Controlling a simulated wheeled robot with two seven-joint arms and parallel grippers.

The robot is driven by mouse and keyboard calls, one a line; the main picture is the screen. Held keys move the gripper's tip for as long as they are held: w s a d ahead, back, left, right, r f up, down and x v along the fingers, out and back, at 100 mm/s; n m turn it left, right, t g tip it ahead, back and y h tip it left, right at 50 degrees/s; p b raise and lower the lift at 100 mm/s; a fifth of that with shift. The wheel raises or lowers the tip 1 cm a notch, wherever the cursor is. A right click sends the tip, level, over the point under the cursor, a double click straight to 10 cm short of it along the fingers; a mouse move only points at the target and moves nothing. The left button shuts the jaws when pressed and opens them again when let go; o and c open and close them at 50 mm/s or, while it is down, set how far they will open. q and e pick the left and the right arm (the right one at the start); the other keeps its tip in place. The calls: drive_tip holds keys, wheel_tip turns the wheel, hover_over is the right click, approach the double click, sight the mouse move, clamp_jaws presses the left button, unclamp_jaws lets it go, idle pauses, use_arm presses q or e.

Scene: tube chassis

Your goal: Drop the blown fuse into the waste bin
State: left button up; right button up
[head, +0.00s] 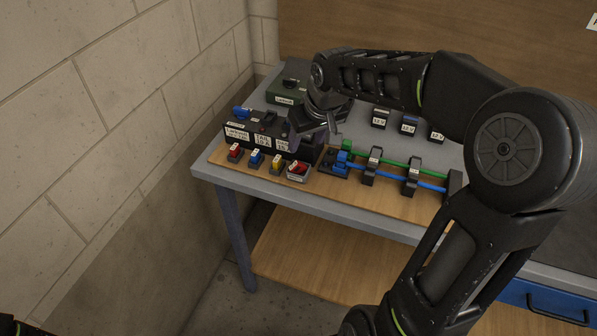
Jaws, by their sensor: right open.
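My right gripper (312,128) is open and points down over the right end of a black labelled box (262,140) on the bench. I see nothing between its fingers, but they are partly hidden by the wrist. In front of the box stand small labelled parts: a red one (235,151), a blue one (255,158) and a yellow one (276,163). Beside them is a small pale open container (298,175) with something red inside. I cannot tell which piece is the blown fuse, or whether this container is the waste bin. My left gripper is out of view.
A wooden board (400,205) carries a blue tube and a green tube (398,163) in black clamps, right of the gripper. A green labelled case (285,94) stands at the back. Several labelled blocks (408,124) stand behind the tubes. A block wall (120,110) borders the left.

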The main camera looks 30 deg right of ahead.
drive_tip(key=v, duration=0.7)
drive_tip(key=shift+r+b, duration=0.2)
drive_tip(key=shift+b, duration=0.15)
drive_tip(key=shift+s, duration=0.15)
idle(0.3)
